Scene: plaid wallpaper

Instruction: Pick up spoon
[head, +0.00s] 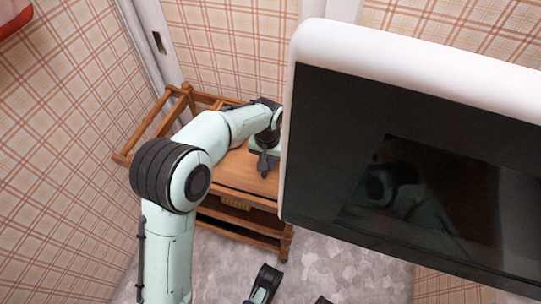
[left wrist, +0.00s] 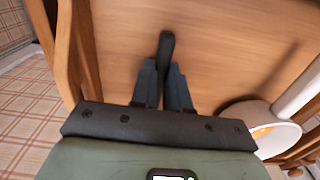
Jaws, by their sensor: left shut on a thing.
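My left gripper (head: 264,165) points down over the wooden top of a small cart at the back. In the left wrist view, my left gripper (left wrist: 163,75) is shut on a thin dark thing (left wrist: 166,48), likely the spoon's handle, which sticks out past the fingertips. The rest of the spoon is hidden by the fingers. In the head view I cannot make out the spoon. Dark parts at the bottom edge of the head view may belong to my right gripper; its jaws are not clear.
The wooden cart (head: 240,178) has rails on its left and a lower shelf. A white round dish-like thing (left wrist: 280,137) lies right of the left gripper. A large white-framed dark panel (head: 365,145) blocks the right. Grey floor (head: 228,270) shows below the cart.

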